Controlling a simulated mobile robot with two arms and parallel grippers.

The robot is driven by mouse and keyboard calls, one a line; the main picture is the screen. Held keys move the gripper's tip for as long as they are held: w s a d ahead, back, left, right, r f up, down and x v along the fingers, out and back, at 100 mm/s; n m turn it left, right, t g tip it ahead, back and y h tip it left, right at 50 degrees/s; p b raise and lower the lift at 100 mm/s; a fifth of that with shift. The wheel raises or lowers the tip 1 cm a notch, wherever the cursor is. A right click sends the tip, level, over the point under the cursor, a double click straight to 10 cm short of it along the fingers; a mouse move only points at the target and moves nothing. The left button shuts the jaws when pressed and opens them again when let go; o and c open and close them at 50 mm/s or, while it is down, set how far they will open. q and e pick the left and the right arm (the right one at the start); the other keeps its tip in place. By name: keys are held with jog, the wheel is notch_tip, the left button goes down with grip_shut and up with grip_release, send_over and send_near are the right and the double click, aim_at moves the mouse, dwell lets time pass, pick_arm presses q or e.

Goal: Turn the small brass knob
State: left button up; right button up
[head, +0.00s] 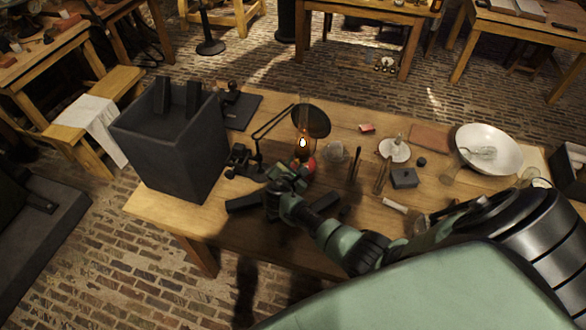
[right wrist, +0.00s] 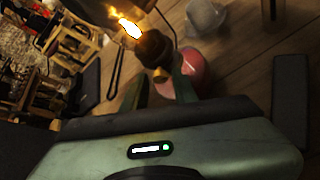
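A lit oil lamp (head: 303,143) with a glass chimney and a red base (head: 309,164) stands on the wooden table. In the right wrist view its flame (right wrist: 130,28) glows above a dark burner (right wrist: 154,46), and the red base (right wrist: 194,73) shows lower right. A small brass knob (right wrist: 160,75) sticks out below the burner towards my gripper. My right gripper (head: 290,176) is at the lamp's near side. In the wrist view its two green fingers (right wrist: 162,88) stand apart, with the knob just beyond or between their tips; contact cannot be told. My left gripper is not in view.
A tall dark box (head: 172,150) stands at the table's left. A dark round disc (head: 312,121) on a jointed arm is beside the chimney.

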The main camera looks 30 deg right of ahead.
jog(key=v, duration=0.7)
jog(key=shift+s, duration=0.15)
dwell(0.3)
